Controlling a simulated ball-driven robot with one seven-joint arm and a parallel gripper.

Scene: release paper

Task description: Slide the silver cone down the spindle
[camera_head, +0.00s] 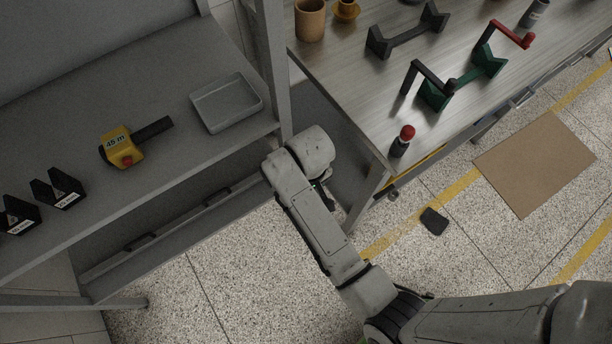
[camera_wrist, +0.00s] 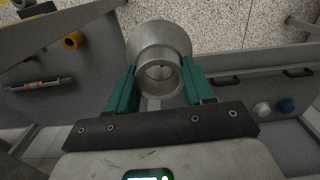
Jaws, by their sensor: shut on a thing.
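The silver cone (camera_wrist: 160,38) shows in the wrist view as a hollow grey metal piece with a wide flare and a narrower round collar facing the camera. My gripper (camera_wrist: 159,70) has its two green fingers closed on the collar, one on each side. In the head view the gripper and the cone are hidden behind my arm. I cannot pick out the spindle with certainty. A dark stand with a bar between two end blocks (camera_head: 408,30) and a green stand with crank handles (camera_head: 463,78) are on the bench.
The bench (camera_head: 345,90) also holds a tan cup (camera_head: 310,20) and a red-topped bottle (camera_head: 401,142). The grey shelf at left holds a tray (camera_head: 227,103), a yellow tool (camera_head: 122,148) and black labelled blocks (camera_head: 58,188). A brown sheet (camera_head: 535,168) lies on the floor.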

